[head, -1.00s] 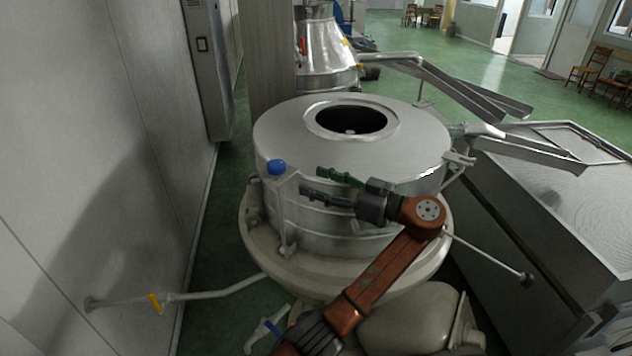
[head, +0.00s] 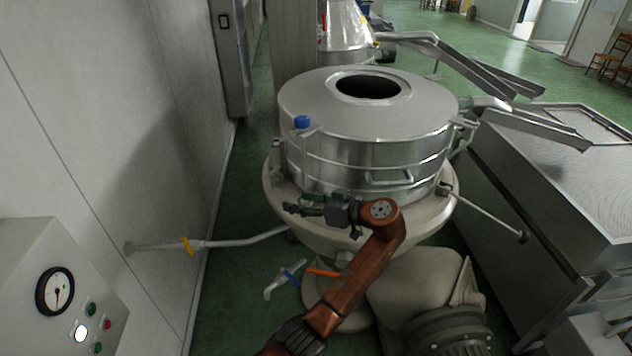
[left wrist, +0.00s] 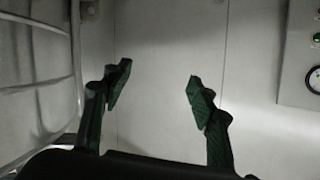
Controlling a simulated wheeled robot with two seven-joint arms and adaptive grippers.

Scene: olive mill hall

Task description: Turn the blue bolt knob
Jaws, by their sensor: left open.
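The blue bolt knob (head: 302,122) is a small round cap at the left rim of the steel drum (head: 345,132) in the head view. My left gripper (head: 290,205) is below the knob, in front of the drum's pale base, with its fingers pointing left. In the left wrist view the two green fingers (left wrist: 158,90) are spread apart with nothing between them. The knob does not show in the left wrist view. My right gripper is not seen.
A control box (head: 50,300) with a gauge stands at lower left. A steel vat (head: 560,190) is on the right.

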